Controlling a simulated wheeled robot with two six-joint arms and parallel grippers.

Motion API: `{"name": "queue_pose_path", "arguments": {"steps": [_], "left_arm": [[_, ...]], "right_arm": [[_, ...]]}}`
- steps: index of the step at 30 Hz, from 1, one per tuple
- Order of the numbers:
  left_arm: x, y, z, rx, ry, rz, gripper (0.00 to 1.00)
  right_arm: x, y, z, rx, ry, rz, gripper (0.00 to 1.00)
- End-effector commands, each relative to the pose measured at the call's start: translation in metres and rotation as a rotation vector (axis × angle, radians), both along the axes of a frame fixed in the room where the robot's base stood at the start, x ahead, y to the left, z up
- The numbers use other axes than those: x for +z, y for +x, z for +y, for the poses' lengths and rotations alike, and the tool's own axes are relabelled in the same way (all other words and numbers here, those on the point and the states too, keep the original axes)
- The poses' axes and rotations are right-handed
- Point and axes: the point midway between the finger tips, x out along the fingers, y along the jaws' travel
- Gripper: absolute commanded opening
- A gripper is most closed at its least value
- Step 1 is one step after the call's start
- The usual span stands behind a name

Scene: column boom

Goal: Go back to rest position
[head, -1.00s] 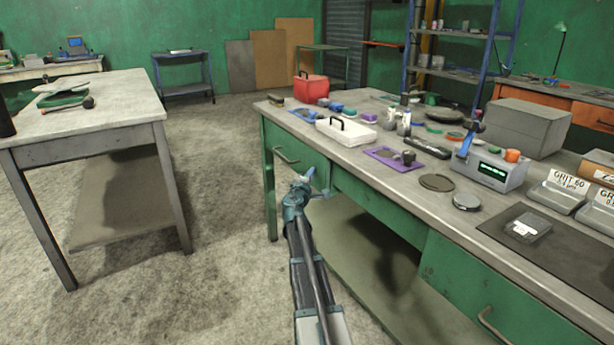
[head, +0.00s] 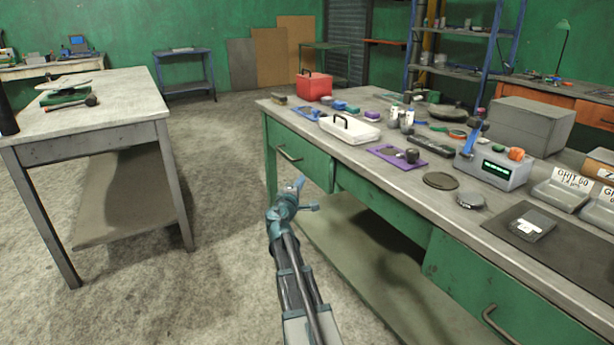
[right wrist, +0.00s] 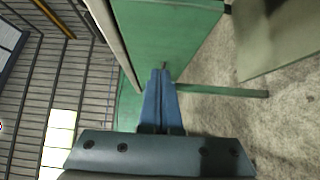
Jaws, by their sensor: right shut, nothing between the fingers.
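My right gripper (head: 298,184) is in front of the left end of the green workbench (head: 365,194), below its top and over open floor. It is shut and holds nothing. In the right wrist view its two blue fingers (right wrist: 158,92) lie together, with the bench's green side behind them. The right arm comes up from the bottom middle of the head view. My left gripper does not show in either view.
The workbench carries a red box (head: 314,86), a white case (head: 350,127), a purple mat (head: 384,153) and a grey device (head: 494,168). A second table (head: 120,100) stands at left. Bare floor (head: 215,190) lies between them.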

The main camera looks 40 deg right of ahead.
Motion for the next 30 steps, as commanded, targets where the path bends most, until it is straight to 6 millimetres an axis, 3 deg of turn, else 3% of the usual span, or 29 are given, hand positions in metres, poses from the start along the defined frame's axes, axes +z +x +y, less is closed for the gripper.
{"name": "queue_pose_path", "arguments": {"steps": [3, 9, 24, 26, 29, 30], "left_arm": [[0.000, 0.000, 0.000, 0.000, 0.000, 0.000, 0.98], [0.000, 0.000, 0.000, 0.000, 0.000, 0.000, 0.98], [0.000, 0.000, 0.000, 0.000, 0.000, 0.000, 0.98], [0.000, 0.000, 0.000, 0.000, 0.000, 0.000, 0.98], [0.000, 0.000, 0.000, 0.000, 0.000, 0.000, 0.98], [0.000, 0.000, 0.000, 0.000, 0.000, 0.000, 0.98]], "right_arm": [[0.000, -0.013, 0.020, 0.003, 0.000, 0.000, 0.00], [0.000, -0.021, 0.035, 0.002, 0.000, 0.000, 0.00], [-0.001, -0.021, 0.042, 0.002, 0.009, -0.005, 0.00], [-0.005, -0.021, 0.052, -0.002, 0.038, -0.018, 0.00], [-0.022, -0.021, 0.091, -0.018, 0.150, -0.056, 0.00], [-0.033, -0.022, 0.113, -0.030, 0.217, -0.070, 0.00]]}}
